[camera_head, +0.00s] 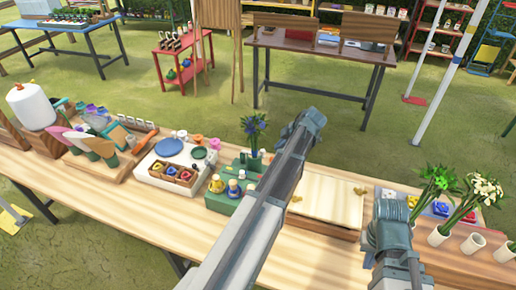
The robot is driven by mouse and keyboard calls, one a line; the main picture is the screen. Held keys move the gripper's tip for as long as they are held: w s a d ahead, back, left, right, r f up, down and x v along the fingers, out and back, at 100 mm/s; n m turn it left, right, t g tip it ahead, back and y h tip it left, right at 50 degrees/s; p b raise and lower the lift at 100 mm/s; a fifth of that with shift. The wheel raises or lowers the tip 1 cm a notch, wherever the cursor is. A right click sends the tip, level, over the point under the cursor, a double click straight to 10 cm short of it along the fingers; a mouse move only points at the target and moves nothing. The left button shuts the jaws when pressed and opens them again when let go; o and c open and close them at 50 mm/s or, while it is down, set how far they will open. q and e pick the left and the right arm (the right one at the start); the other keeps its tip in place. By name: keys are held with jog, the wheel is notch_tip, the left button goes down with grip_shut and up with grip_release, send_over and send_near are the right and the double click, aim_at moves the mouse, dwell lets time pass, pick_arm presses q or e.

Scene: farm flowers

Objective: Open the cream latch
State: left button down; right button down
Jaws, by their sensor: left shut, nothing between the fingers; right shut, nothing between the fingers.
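A low wooden box with a flat cream lid (330,203) sits on the long wooden table, between my two arms. Small tan-gold fittings show at the lid's left end (296,198) and at its right end (359,190). They are too small to tell which is the cream latch or how it stands. My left arm crosses the view from the bottom middle to above the table and hides what lies beyond the box's left side. My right arm rises from the bottom, just right of the box. No fingertips of either gripper show.
A green holder with small bottles (222,202) stands left of my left arm. A blue flower plant (253,132) stands behind it. White vases with flowers (438,236) crowd the right end. The bare table front (150,215) is clear.

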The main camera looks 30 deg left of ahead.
pick_arm(q)
jog(key=shift+w+a, duration=0.15)
jog(key=shift+a, duration=0.35)
pick_arm(e)
jog(key=shift+w+a, duration=0.1)
jog(key=shift+a, duration=0.3)
pick_arm(q)
jog(key=shift+a, duration=0.1)
pick_arm(e)
jog(key=shift+f, duration=0.15)
